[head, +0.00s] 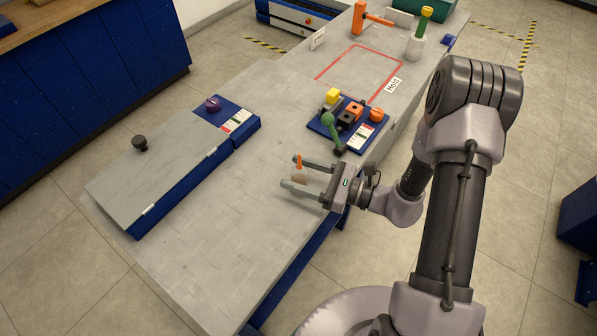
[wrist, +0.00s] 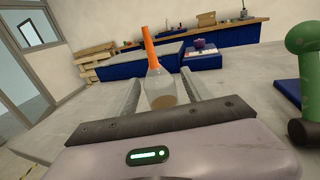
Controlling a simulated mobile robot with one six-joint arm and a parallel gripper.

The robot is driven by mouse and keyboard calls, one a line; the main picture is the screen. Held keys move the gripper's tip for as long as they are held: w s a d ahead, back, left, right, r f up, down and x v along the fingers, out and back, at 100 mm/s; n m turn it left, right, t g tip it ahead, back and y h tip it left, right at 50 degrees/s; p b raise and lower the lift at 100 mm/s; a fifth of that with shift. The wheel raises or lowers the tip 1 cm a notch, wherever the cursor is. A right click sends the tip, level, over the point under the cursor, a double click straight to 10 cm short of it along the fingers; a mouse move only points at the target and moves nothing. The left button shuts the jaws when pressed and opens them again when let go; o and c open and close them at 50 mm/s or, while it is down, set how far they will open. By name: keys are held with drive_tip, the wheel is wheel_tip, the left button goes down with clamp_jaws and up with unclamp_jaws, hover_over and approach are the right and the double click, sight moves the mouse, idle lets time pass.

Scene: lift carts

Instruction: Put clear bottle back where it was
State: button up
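The clear bottle (head: 299,175) has an orange nozzle and stands upright on the grey bench top, as far as I can tell. It also shows in the wrist view (wrist: 160,92), between the two fingers. My gripper (head: 291,172) is level and open around the bottle. In the wrist view, narrow gaps show between the bottle and each finger, so the fingers appear not to touch it. The bottle's lower part is partly hidden by the near finger in the head view.
A blue panel (head: 316,126) with a green lever, yellow block and orange knob stands close beyond my gripper. A grey-lidded blue box (head: 160,165) with a black knob lies left. A red-outlined square (head: 360,72) is farther back. The near bench top (head: 220,235) is clear.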

drive_tip(key=shift+r, duration=0.15)
drive_tip(key=p+v, duration=0.3)
drive_tip(key=v, duration=0.9)
drive_tip(key=s+a+r+n+g+h, duration=0.3)
drive_tip(key=s+r+n+g+h, duration=0.1)
drive_tip(key=r+n, duration=0.2)
drive_tip(key=s+a+r+n+g+h, duration=0.3)
drive_tip(key=s+r+n+g+h, duration=0.15)
drive_tip(key=r+n, duration=0.2)
drive_tip(key=s+d+r+n+t+h, duration=0.1)
drive_tip(key=s+r+n+t+h, duration=0.1)
drive_tip(key=r+t+h, duration=0.1)
drive_tip(key=s+d+r+n+t+h, duration=0.2)
drive_tip(key=r+n+t+h, duration=0.1)
drive_tip(key=r, duration=0.3)
drive_tip(key=shift+d+r+n+t, duration=0.3)
drive_tip(key=shift+n+t, duration=0.05)
drive_tip(key=shift+t, duration=0.3)
